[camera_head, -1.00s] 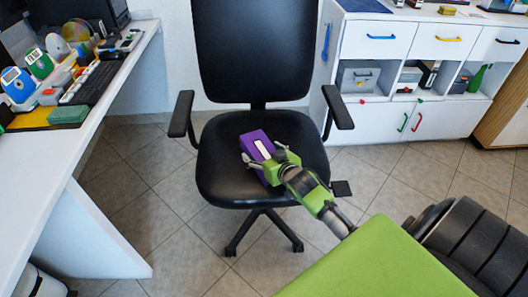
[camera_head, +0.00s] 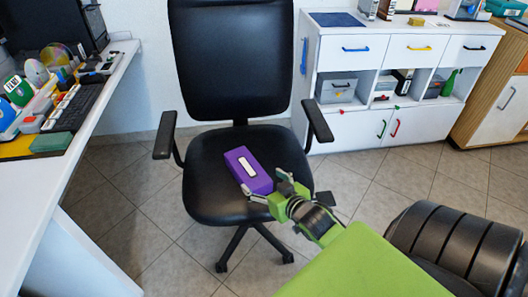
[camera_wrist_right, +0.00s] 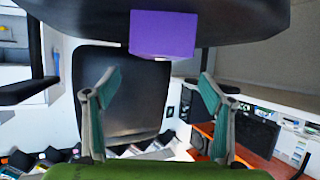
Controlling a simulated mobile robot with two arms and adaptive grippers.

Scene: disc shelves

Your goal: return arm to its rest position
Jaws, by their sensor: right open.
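My right arm reaches in from the lower right over the front of the black chair. The box lies on the chair seat (camera_head: 208,168). In the right wrist view, the two fingers (camera_wrist_right: 160,80) are spread wide, with nothing between them. The purple box also shows there (camera_wrist_right: 162,35), ahead of the fingers. My left gripper is not in view.
The chair's armrest (camera_head: 317,120) stands close to my right arm. A white desk (camera_head: 35,185) with a keyboard is at the left. A white cabinet (camera_head: 372,128) stands at the back right. Tiled floor (camera_head: 375,185) is open between chair and cabinet.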

